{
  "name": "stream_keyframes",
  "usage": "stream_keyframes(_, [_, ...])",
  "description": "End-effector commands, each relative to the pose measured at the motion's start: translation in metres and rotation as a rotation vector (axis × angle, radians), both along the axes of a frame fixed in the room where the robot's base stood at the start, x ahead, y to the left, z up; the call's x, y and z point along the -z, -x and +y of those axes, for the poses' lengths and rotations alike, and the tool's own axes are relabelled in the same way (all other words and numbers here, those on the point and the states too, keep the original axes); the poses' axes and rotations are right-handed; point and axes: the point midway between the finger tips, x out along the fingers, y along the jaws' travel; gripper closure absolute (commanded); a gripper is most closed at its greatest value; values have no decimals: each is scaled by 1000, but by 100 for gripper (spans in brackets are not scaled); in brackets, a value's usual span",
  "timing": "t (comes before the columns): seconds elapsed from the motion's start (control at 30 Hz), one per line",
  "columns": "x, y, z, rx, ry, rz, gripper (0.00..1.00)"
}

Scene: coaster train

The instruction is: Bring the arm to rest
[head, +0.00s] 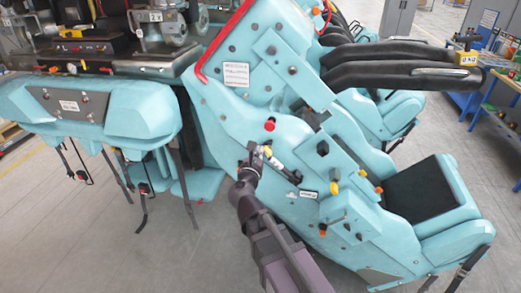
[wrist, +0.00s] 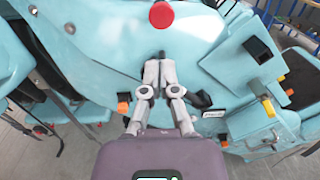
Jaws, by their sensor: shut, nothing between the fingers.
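My gripper shows in the head view (head: 253,148) in front of the side of the turquoise coaster seat shell (head: 225,125). In the wrist view my gripper (wrist: 160,64) has its two grey fingers drawn together at the tips. It is shut and empty. A small dark part shows just beyond the fingertips; I cannot tell whether they touch it. My arm reaches up from the bottom of the head view.
A round red knob (head: 269,125) sits on the shell near the fingertips; it also shows in the wrist view (wrist: 161,15). A black seat pad (head: 420,188) and padded black restraints (head: 395,65) are at right. Another turquoise car section (head: 140,115) stands left. Grey floor shows at lower left.

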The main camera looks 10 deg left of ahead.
Motion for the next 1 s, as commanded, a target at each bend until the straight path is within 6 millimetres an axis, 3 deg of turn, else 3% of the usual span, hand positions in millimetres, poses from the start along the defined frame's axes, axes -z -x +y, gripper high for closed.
stream_keyframes(0.5, [0, -1, -1, 1, 0, 0, 100])
stream_keyframes(0.63, [4, -3, -10, 24, -37, 12, 100])
stream_keyframes(0.77, [15, -9, -36, 87, -149, 45, 100])
stream_keyframes(1.0, [58, -17, -121, 328, -545, 137, 100])
